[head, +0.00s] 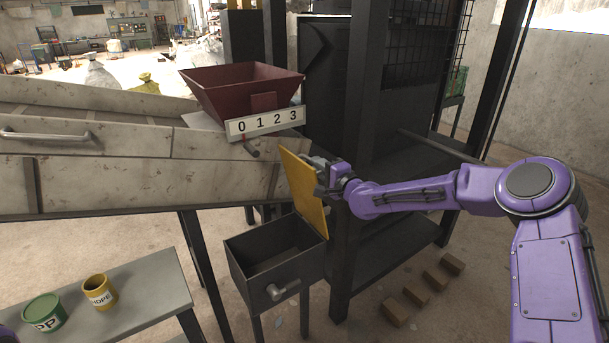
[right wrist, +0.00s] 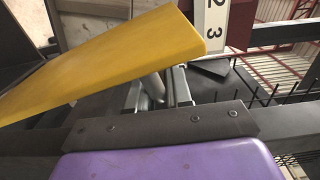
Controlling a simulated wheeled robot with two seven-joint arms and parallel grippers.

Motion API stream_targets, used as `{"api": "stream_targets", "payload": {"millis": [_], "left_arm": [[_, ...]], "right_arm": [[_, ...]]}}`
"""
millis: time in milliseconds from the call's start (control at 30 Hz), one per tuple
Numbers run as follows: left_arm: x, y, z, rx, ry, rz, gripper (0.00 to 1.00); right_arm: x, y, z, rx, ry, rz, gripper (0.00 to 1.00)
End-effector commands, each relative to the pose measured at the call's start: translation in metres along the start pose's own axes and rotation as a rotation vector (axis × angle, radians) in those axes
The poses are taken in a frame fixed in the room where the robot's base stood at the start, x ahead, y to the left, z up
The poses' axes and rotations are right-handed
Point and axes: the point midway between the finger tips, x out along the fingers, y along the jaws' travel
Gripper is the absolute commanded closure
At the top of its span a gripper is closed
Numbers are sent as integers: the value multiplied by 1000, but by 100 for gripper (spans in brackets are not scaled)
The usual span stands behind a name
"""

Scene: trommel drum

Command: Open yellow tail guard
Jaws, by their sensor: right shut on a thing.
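The yellow tail guard (head: 303,192) is a flat panel at the end of the grey chute, above the dark open bin (head: 275,259). It stands steeply tilted in the head view. My right gripper (head: 328,178) is at its right side, shut on its handle, a grey bar (right wrist: 156,86) in the right wrist view. The yellow panel (right wrist: 110,70) fills the upper left there, and the gripper's fingers (right wrist: 165,92) show beside it. My left gripper is not in view.
A red hopper (head: 243,92) with a 0-1-2-3 plate (head: 265,121) sits above the chute (head: 100,150). A dark frame post (head: 362,120) stands close behind my right gripper. A green can (head: 44,313) and a yellow can (head: 99,292) stand on a bench at lower left. Several blocks (head: 415,291) lie on the floor.

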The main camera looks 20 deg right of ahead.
Motion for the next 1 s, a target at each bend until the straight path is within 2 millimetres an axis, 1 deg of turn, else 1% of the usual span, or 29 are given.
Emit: {"api": "stream_targets", "payload": {"millis": [33, 133, 300, 500, 833, 867, 900, 933, 1000], "left_arm": [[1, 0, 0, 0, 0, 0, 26], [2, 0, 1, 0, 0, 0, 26], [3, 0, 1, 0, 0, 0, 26], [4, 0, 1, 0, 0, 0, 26], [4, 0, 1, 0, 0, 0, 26], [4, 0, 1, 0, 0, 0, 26], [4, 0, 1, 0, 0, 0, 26], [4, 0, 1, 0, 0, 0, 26], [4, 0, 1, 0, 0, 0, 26]], "right_arm": [[1, -6, -7, 3, 2, -13, 100], [1, -5, -18, 3, 3, -13, 100], [1, -4, -29, 1, 2, -11, 100], [1, -3, -33, 0, 1, -10, 100], [1, -3, -33, 0, 1, -9, 100], [1, -3, -33, 0, 0, -9, 74], [1, -3, -33, 0, 0, -9, 61], [1, -2, -33, 0, 0, -8, 60], [1, -2, -33, 0, 0, -7, 60]]}}
